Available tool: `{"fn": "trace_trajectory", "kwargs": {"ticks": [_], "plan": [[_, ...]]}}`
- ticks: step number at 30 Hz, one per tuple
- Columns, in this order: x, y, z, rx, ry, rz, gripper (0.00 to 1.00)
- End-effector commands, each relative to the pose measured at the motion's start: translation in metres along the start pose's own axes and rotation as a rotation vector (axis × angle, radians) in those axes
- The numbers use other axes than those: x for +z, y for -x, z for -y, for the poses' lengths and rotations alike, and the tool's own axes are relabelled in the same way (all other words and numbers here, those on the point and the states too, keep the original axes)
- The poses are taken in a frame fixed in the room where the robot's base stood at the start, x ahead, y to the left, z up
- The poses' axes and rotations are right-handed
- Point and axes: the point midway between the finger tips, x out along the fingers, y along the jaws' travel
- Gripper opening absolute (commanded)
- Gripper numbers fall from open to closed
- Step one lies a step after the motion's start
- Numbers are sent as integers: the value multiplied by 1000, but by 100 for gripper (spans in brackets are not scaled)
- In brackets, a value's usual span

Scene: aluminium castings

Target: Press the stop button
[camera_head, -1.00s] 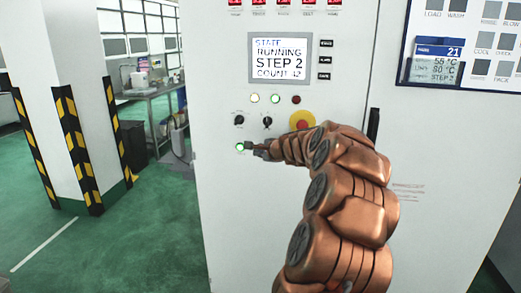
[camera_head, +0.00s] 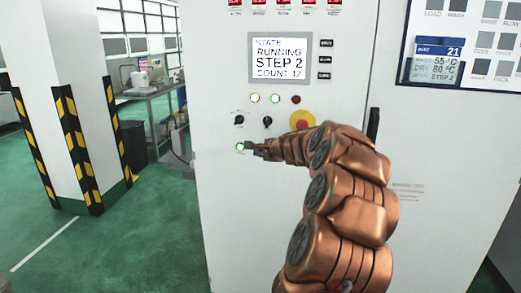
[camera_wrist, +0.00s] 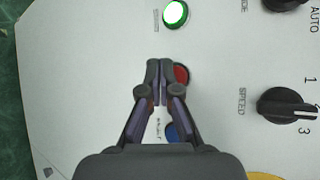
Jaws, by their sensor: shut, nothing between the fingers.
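A small red button (camera_wrist: 181,76) shows in the wrist view, partly covered by my fingertips; its label is hidden, so I cannot read whether it says stop. My gripper (camera_wrist: 160,66) is shut and empty, its tips overlapping the left part of the red button. I cannot tell whether they touch it. In the head view my gripper (camera_head: 252,146) is at the cabinet panel, just right of the lit green button (camera_head: 240,147), and the red button is hidden there. The green button (camera_wrist: 174,14) is above the fingertips in the wrist view.
A blue button (camera_wrist: 172,133) is partly visible below the fingertips. A speed knob (camera_wrist: 287,106) sits to the right. In the head view a red mushroom button on yellow (camera_head: 302,120) is just above my wrist. The display (camera_head: 278,59) reads RUNNING, STEP 2.

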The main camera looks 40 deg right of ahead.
Motion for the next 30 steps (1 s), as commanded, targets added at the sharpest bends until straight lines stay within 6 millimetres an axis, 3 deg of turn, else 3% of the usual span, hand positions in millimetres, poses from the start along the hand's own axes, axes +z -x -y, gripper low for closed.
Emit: {"fn": "trace_trajectory", "kwargs": {"ticks": [30], "plan": [[-6, -7, 5, 1, 0, 0, 0]]}}
